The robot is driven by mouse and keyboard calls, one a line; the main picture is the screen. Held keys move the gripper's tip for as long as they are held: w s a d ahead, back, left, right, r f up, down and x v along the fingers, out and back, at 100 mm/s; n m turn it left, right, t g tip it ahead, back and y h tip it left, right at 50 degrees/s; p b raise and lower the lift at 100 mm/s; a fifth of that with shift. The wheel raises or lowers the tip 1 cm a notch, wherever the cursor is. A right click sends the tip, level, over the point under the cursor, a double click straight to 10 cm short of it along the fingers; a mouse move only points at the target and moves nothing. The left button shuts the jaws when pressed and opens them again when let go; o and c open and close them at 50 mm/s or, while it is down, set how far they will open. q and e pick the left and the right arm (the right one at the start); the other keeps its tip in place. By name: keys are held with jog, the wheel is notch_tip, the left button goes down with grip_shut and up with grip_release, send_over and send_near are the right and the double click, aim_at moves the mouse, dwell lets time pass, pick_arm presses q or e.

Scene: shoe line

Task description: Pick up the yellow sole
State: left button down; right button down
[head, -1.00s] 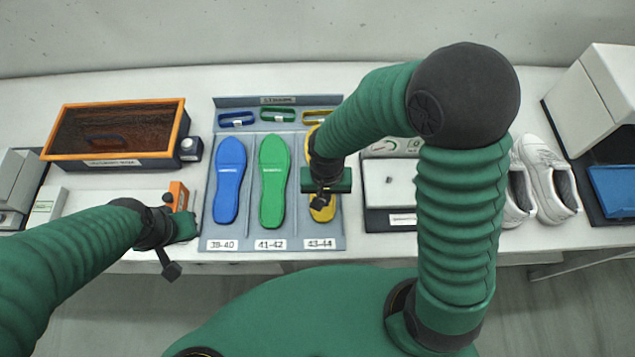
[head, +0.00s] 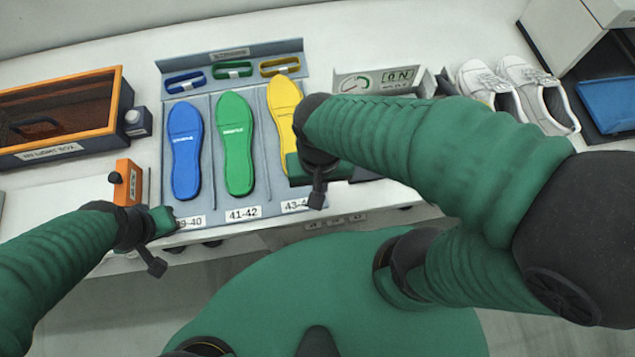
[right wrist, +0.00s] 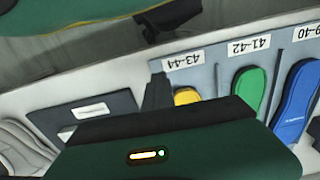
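The yellow sole (head: 284,104) lies in the right slot of the grey-blue sole tray (head: 213,203), above the 43-44 label. My right gripper (head: 303,168) is over the lower end of the yellow sole and hides that end.
The blue sole (head: 186,150) and green sole (head: 236,143) lie in the other slots. An orange-rimmed box (head: 122,95) stands at the left, an orange device (head: 127,184) near my left gripper. White shoes (head: 510,80) and a scale-like device (head: 385,82) are at the right.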

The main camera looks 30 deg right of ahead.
jog(key=shift+r, duration=0.1)
jog(key=shift+c, duration=2.2)
grip_release()
